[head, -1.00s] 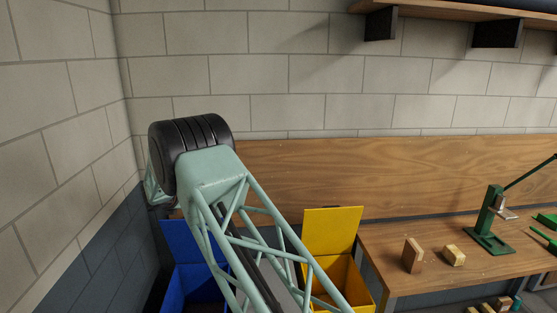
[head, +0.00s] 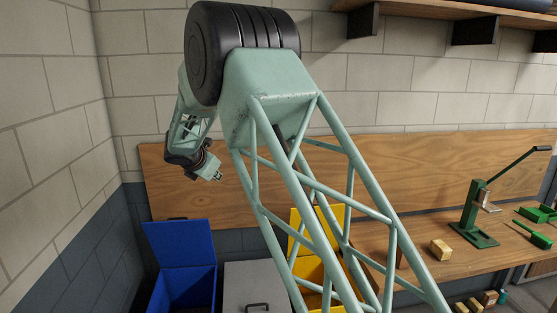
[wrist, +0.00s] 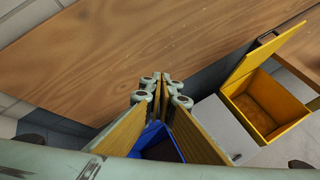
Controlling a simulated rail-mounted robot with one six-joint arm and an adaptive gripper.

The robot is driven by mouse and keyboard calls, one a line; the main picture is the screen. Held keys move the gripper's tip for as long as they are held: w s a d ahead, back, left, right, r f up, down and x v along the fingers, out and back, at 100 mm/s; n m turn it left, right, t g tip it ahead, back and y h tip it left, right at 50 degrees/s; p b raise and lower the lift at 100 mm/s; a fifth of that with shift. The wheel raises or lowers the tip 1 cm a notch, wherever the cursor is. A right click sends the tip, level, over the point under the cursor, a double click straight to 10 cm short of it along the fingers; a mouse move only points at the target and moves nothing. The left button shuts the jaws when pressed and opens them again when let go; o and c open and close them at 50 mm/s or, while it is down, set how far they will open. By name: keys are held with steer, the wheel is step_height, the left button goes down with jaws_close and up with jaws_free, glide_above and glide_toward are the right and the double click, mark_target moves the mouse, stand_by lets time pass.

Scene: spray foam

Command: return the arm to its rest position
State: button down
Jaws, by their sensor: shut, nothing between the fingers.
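My arm is raised and its pale green lattice link fills the middle of the head view, with a black round joint at the top. My gripper (head: 213,174) hangs at the end of the folded forearm, at the left of the head view, in front of the wooden back panel and above the blue bin. In the wrist view my gripper (wrist: 161,92) has its fingers together at the tips, shut and empty. The fingers hide part of what lies below.
An open blue bin (head: 180,243), a grey lidded box (head: 252,283) and a yellow bin (wrist: 272,103) stand low along the wall. A workbench (head: 440,262) with a green press (head: 472,215) and wood blocks (head: 440,249) is at right. A shelf (head: 470,10) hangs above.

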steer(key=s+d+r+m+g+h+b, duration=0.15)
steer(key=s+d+r+m, duration=0.25)
steer(key=s+d, duration=0.5)
steer(key=s+d+r+m+b, duration=0.25)
steer(key=s+d+m, duration=0.2)
steer(key=d, duration=0.75)
steer(key=s+d+r+m+g+h+b, duration=0.15)
steer(key=s+d+r+m, duration=0.25)
steer(key=s+d, duration=0.5)
steer(key=s+d+m+g+y+b, duration=0.1)
steer(key=s+d+m+b, duration=0.15)
steer(key=s+d, duration=0.6)
steer(key=s+d+m+g+b, duration=0.15)
steer(key=s+d+m, duration=0.3)
steer(key=s, duration=0.65)
steer(key=s+d+f+m+y+b, duration=0.1)
steer(key=s+f+m+b, duration=0.1)
steer(key=s, duration=0.9)
steer(key=s+f+m+y+b, duration=0.1)
steer(key=s+f+m+b, duration=0.1)
steer(key=s+f+m, duration=0.2)
steer(key=s+d+f+m+y+b, duration=0.1)
steer(key=s+f+m, duration=0.3)
steer(key=s, duration=1.4)
step_height(320, 180, down, 4)
steer(key=shift+s+d+r+g+b, duration=0.25)
steer(key=shift+s+d+g+b, duration=0.1)
steer(key=shift+g+b, duration=0.1)
